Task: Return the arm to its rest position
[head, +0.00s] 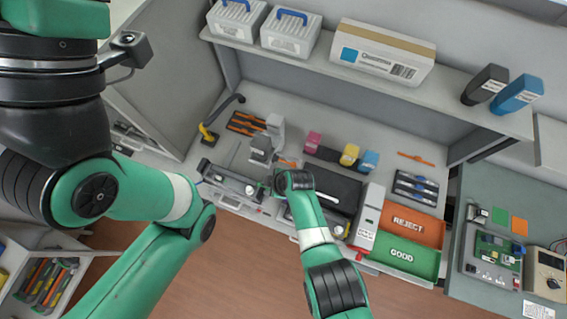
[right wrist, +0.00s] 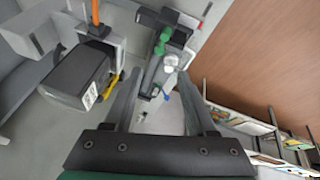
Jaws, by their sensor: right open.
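My right arm reaches up from the bottom of the head view, its wrist (head: 292,182) over the front of the bench. In the right wrist view my right gripper (right wrist: 158,88) is open, its two dark fingers apart with nothing held between them. Beyond the fingers is a bench fixture with green and white parts (right wrist: 165,55). A dark box with a white code label (right wrist: 75,78) stands left of the fingers, apart from them. My left arm fills the left of the head view and bends down out of frame, so its gripper is not in view.
Magenta (head: 313,142), yellow (head: 349,155) and cyan (head: 369,161) cartridges stand at the back of the bench. A red REJECT tray (head: 412,222) and green GOOD tray (head: 405,255) lie right of my right arm. A shelf (head: 440,88) overhangs behind. Brown floor lies in front.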

